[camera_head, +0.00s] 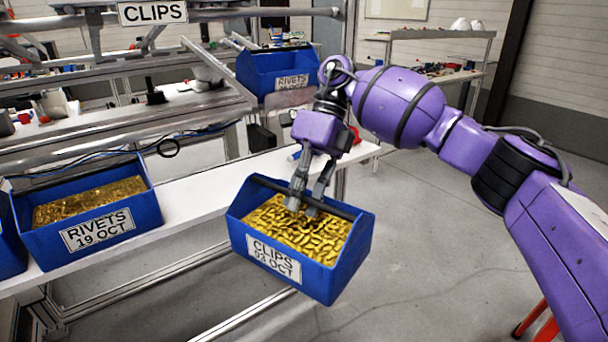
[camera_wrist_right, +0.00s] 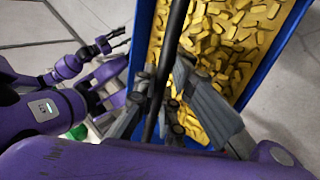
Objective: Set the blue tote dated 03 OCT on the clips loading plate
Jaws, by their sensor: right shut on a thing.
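The blue tote (camera_head: 340,270) labelled CLIPS 03 OCT is filled with yellow-gold pieces and hangs in the air in front of the white bench, slightly tilted. My right gripper (camera_head: 303,200) is shut on the dark bar across the tote's top. The right wrist view shows the fingers (camera_wrist_right: 165,105) around that bar and the tote's blue wall (camera_wrist_right: 141,45). A CLIPS sign (camera_head: 152,12) hangs on the metal rack at the top left; I cannot make out a loading plate for certain. My left gripper (camera_wrist_right: 118,42) shows small in the right wrist view, fingers apart and empty.
A blue tote labelled RIVETS 19 OCT (camera_head: 150,212) stands on the white bench (camera_head: 195,190) at left, with another blue tote (camera_head: 8,245) beside it. A blue RIVETS tote (camera_head: 250,75) stands farther back. Metal rails (camera_head: 130,125) run behind the bench.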

